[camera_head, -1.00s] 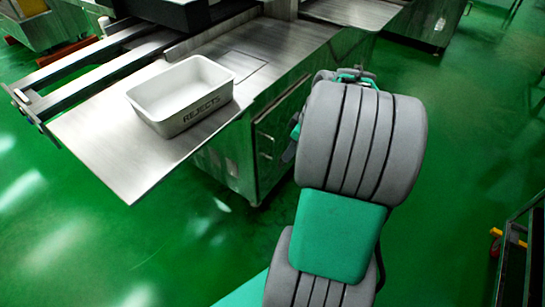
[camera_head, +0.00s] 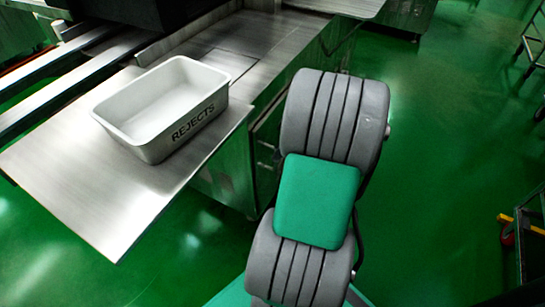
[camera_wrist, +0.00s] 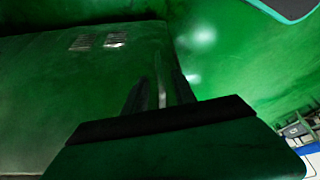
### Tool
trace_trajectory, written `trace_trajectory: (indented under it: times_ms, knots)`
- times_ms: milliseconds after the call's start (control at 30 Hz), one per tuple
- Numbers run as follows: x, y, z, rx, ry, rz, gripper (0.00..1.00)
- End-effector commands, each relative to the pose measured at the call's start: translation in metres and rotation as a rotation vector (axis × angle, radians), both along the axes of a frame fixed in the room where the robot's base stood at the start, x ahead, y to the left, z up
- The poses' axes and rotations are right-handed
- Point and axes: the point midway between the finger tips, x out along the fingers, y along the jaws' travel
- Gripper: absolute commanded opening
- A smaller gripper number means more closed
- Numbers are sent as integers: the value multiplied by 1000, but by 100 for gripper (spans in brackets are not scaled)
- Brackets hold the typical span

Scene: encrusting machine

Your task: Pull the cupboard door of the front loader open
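The machine's metal cupboard stands under the worktop, and its front (camera_head: 266,132) shows in the head view just left of my arm. Small handle-like bars show on that front, partly hidden by my arm. In the wrist view a broad panel with two vent patches (camera_wrist: 50,90) fills the left side, reflecting green. My gripper (camera_wrist: 158,88) points toward the panel's right edge, its two dark fingers apart. A thin bright upright strip shows between them; I cannot tell whether it is a handle or the panel edge. The head view hides my gripper behind my arm.
A white REJECTS bin (camera_head: 165,110) sits on the steel worktop (camera_head: 90,190), whose corner juts out at the front left. A cart with a yellow part (camera_head: 515,222) stands at the right. Green floor is clear between.

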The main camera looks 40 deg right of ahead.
Motion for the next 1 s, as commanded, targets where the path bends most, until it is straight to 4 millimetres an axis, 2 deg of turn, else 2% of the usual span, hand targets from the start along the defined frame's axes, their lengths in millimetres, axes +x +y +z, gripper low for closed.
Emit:
trace_trajectory:
  times_ms: [33,200,533,900,1000]
  knots:
    - [4,3,-16,3,2,3,33]
    - [12,8,-37,0,0,1,33]
    - [14,8,-40,0,0,-2,32]
    - [13,8,-40,0,0,-3,1]
    - [13,8,-40,0,0,-3,0]
